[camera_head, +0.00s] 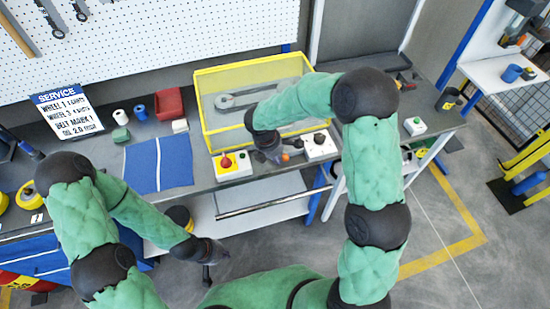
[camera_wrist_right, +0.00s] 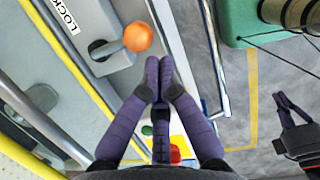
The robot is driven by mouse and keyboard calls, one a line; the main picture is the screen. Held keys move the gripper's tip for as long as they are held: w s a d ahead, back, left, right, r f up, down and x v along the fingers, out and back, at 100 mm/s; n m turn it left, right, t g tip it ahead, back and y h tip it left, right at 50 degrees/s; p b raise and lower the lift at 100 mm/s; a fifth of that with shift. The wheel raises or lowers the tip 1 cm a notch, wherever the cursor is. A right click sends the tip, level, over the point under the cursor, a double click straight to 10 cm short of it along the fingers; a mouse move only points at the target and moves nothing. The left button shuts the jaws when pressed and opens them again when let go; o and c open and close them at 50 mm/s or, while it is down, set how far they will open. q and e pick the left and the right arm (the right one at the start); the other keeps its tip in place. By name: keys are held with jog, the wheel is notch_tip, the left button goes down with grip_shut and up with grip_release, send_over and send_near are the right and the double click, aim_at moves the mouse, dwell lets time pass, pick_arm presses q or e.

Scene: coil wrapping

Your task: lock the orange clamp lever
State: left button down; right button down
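The clamp lever shows in the right wrist view as a grey arm (camera_wrist_right: 109,52) with an orange ball knob (camera_wrist_right: 138,36), beside a white label (camera_wrist_right: 65,14) that reads "LOCK". In the head view the orange knob (camera_head: 285,157) is small, at the front of the yellow-framed machine. My right gripper (camera_wrist_right: 159,62) has its purple fingertips together with nothing between them, just below and right of the knob, apparently apart from it. It also shows in the head view (camera_head: 274,158), partly hidden by my arm. My left gripper (camera_head: 207,280) hangs low in front of the bench; its fingers are too small to judge.
The yellow-framed machine (camera_head: 203,97) stands on the bench. A box with a red button (camera_head: 233,166) and a white box with a dark knob (camera_head: 320,146) sit close to my right gripper. A blue mat (camera_head: 158,165) and a red bin (camera_head: 169,103) lie to the left.

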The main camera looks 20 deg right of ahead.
jog(key=shift+d, duration=0.1)
jog(key=shift+s+d+n, duration=0.1)
jog(key=shift+d+n, duration=0.05)
jog(key=shift+n, duration=0.25)
